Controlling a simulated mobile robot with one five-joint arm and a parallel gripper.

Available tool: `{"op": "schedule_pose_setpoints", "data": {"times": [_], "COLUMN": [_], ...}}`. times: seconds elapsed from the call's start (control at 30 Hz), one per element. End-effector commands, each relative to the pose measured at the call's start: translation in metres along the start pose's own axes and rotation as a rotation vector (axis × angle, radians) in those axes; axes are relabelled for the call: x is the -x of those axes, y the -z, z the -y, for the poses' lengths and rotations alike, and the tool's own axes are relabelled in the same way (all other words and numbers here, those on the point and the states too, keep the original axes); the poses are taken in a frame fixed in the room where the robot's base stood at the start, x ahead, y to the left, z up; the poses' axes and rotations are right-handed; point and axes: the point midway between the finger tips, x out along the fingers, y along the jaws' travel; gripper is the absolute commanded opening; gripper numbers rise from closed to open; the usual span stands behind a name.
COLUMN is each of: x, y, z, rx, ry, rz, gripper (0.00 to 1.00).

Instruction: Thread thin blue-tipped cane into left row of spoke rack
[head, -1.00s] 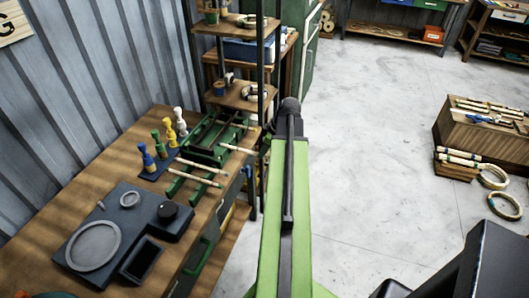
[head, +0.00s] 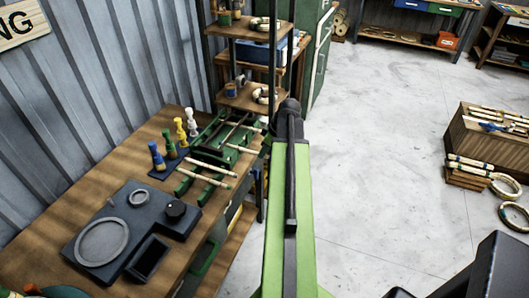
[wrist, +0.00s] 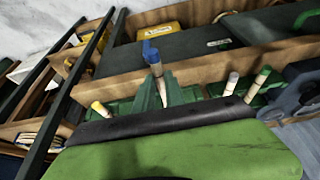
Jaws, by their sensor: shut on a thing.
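The thin blue-tipped cane (wrist: 151,52) stands up between my gripper's green fingers (wrist: 160,84) in the wrist view, blue end pointing away. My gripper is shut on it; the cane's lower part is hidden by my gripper. The green spoke rack (head: 181,189) lies on the bench in the head view, with several pale canes across it. In the wrist view its green parts lie behind the fingers, with a yellow-tipped cane (wrist: 101,109) at left and a white-tipped cane (wrist: 231,83) at right. In the head view, my arm hides the gripper and held cane.
A shelf unit (head: 240,97) stands close behind the rack.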

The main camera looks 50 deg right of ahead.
Motion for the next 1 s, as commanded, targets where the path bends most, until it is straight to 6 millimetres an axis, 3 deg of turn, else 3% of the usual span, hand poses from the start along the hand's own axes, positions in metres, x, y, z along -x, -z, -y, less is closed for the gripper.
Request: {"op": "schedule_pose_setpoints", "data": {"times": [0.7,1.0], "x": [-0.014,-0.015], "y": [0.035,0.036], "z": [-0.001,-0.001], "rx": [0.0,-0.001], "ry": [0.0,0.0], "rz": [0.0,0.0], "gripper": [0.0,0.0]}}
